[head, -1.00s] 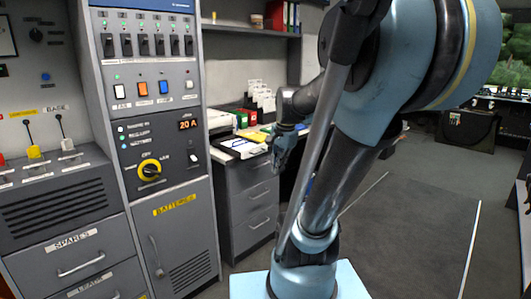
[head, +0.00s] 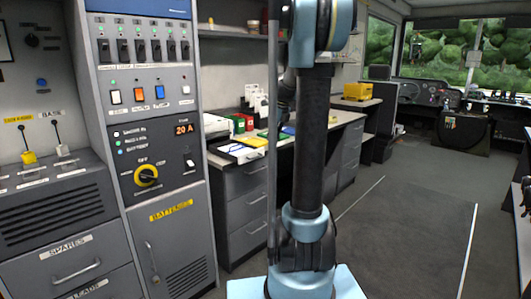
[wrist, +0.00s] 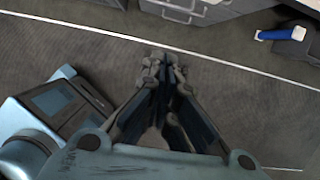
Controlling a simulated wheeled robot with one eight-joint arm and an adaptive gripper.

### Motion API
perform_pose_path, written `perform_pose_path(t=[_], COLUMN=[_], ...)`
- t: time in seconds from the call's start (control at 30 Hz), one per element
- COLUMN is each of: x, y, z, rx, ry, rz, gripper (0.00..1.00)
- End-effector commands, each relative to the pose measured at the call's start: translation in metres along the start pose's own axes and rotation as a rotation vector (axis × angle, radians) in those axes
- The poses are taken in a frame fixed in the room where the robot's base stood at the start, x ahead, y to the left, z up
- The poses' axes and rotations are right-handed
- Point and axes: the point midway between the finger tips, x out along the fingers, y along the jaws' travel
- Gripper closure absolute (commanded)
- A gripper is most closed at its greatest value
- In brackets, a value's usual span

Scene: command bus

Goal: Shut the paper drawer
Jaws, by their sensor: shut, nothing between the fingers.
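No drawer in view carries a readable paper label, so I cannot tell which one is the paper drawer. The grey desk's drawer stack (head: 247,210) stands left of my arm in the head view, and its fronts look flush. Drawer fronts with handles (wrist: 185,14) also show at the top of the wrist view. My gripper (wrist: 163,68) is shut and empty in the wrist view, over the dark floor and apart from those fronts. In the head view my arm stands upright and I cannot make out the fingers.
A grey cabinet with switches (head: 155,105) and a drawer labelled SPARES (head: 75,264) stand at the left. Papers and boxes (head: 243,151) lie on the desk. A blue object (wrist: 281,34) shows in the wrist view. The floor (head: 400,230) at the right is clear.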

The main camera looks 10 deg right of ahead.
Motion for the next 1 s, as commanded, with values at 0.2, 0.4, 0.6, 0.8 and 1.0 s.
perform_pose_path(t=[0.2,0.4,0.6,0.8,1.0], x=[0.025,0.06,0.094,0.109,0.115], y=[0.0,0.0,0.0,0.001,0.001], z=[0.001,0.001,0.001,0.021,0.033], rx=[0.001,-0.001,-0.001,-0.003,-0.002], ry=[0.0,0.0,-0.001,0.0,0.0], rz=[0.0,0.0,0.0,0.001,0.0], gripper=[1.0,1.0,1.0,1.0,1.0])
